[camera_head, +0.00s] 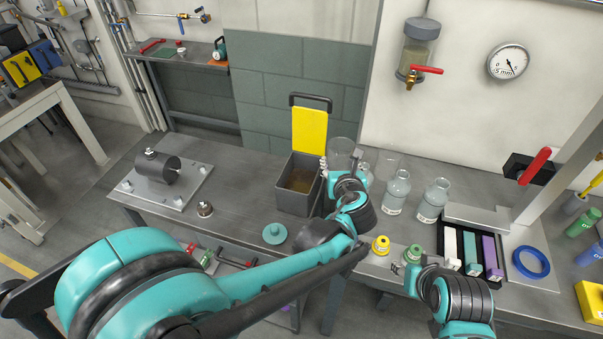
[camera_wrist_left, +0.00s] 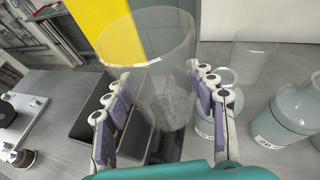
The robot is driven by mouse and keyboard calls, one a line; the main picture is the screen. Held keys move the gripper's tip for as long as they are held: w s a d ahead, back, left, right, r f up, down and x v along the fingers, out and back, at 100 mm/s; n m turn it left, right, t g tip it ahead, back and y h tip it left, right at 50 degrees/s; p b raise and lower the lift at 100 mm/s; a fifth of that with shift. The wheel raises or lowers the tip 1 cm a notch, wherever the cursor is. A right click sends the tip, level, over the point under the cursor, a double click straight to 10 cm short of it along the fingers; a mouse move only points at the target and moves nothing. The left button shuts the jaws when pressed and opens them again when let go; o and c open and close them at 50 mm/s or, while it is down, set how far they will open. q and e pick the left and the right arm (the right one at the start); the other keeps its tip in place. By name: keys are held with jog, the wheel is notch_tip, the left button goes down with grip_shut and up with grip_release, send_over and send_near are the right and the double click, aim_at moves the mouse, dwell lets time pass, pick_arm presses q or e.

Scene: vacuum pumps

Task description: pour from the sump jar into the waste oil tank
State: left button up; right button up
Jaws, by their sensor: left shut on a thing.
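The sump jar (camera_head: 342,150) is a clear glass cylinder, which also shows in the left wrist view (camera_wrist_left: 150,55). My left gripper (camera_head: 333,172) is shut on it, with one finger pad on either side. The jar looks roughly upright, just right of the waste oil tank; I cannot make out its contents. The waste oil tank (camera_head: 296,201) is a grey open box with brownish liquid inside and a raised yellow lid (camera_head: 310,130). My right arm shows at the lower right, but its fingertips (camera_head: 402,272) are not clear.
Two glass bottles (camera_head: 397,193) (camera_head: 433,202) and a clear beaker (camera_head: 388,165) stand right of the jar. A pump (camera_head: 157,170) on a plate is at left. A teal cap (camera_head: 275,234) lies before the tank. Small yellow (camera_head: 380,246) and green (camera_head: 413,254) bottles stand near the front edge.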

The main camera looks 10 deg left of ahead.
aim_at(339, 151)
pick_arm(q)
jog(key=shift+d, duration=0.1)
jog(key=shift+s+r, duration=0.1)
jog(key=shift+r, duration=0.15)
notch_tip(339, 151, up, 3)
jog(key=shift+f+p, duration=0.15)
jog(key=shift+p, duration=1.1)
